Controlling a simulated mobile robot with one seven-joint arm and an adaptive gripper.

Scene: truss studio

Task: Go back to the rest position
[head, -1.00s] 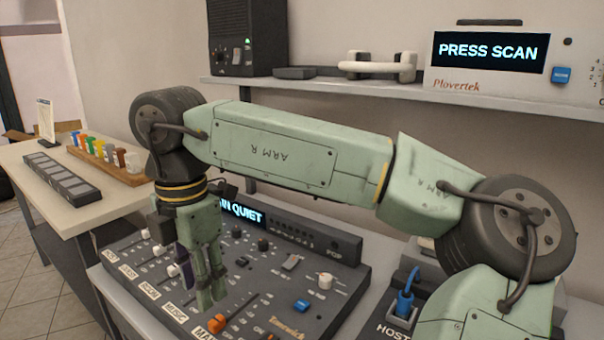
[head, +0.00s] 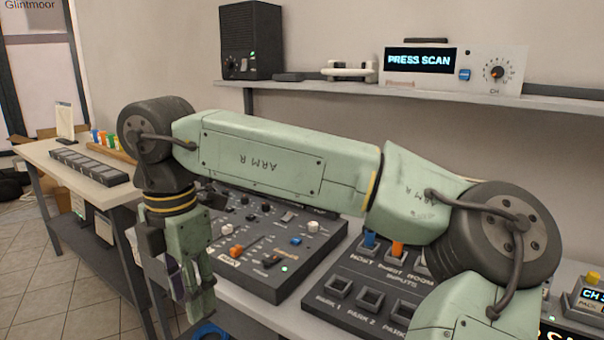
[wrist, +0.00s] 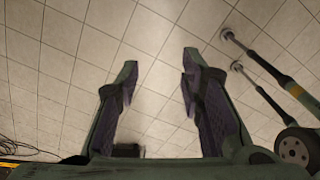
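My gripper (head: 192,292) hangs down at the lower left in the head view, in front of the bench's front edge. In the wrist view my gripper (wrist: 159,72) has its two fingers well apart with nothing between them. My green arm is bent across the middle of the head view and hides part of the bench.
A mixing console (head: 325,243) and an input panel (head: 345,272) stand on the bench to the right of my gripper. A side table (head: 90,182) is at left. A shelf (head: 420,98) holds a speaker (head: 251,45) and a scanner unit (head: 450,66). Floor (head: 40,290) is open at lower left.

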